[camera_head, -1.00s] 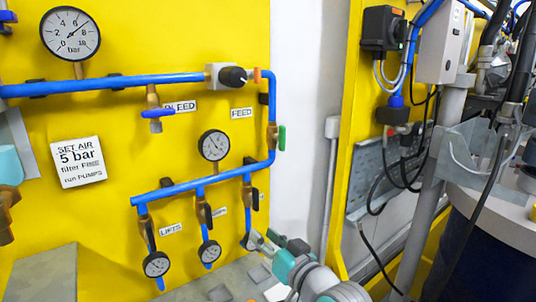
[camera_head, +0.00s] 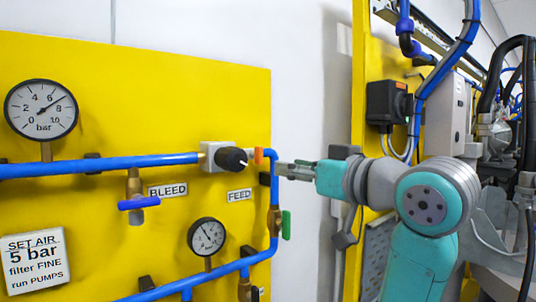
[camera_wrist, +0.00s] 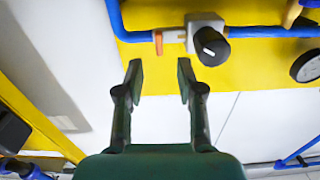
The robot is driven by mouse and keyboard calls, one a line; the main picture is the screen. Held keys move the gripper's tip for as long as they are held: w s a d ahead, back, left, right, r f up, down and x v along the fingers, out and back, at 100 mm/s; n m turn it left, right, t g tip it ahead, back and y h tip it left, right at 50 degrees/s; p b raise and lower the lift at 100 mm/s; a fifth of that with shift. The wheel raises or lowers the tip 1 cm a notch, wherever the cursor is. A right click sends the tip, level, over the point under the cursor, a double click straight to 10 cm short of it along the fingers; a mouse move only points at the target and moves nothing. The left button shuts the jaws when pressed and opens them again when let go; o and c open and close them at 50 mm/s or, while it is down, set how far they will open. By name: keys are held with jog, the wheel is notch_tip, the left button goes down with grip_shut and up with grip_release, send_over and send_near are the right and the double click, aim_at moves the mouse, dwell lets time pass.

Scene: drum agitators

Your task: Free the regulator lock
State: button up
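The regulator is a light grey block (camera_head: 214,152) with a black knob (camera_head: 233,159) on the blue pipe of the yellow panel. An orange tab (camera_head: 259,156), likely the lock, sits just right of the knob. In the wrist view the picture is turned over: the orange tab (camera_wrist: 158,42) is left of the black knob (camera_wrist: 211,47). My gripper (camera_head: 283,170) is right of the tab in the head view. In the wrist view its fingers (camera_wrist: 160,70) are open and empty, with the tab ahead between their lines, apart from them.
A blue BLEED valve handle (camera_head: 139,203) and a green valve handle (camera_head: 286,225) are on nearby pipes. A large gauge (camera_head: 41,109) and a small gauge (camera_head: 206,237) are on the panel. White wall (camera_head: 312,90) is free right of the panel.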

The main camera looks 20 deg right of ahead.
aim_at(261, 153)
jog(key=x, duration=0.3)
jog(key=r+x, duration=0.1)
jog(key=x, duration=0.6)
jog(key=shift+w+d+r, duration=0.1)
jog(key=shift+w+r, duration=0.1)
jog(key=shift+r, duration=0.05)
grip_shut()
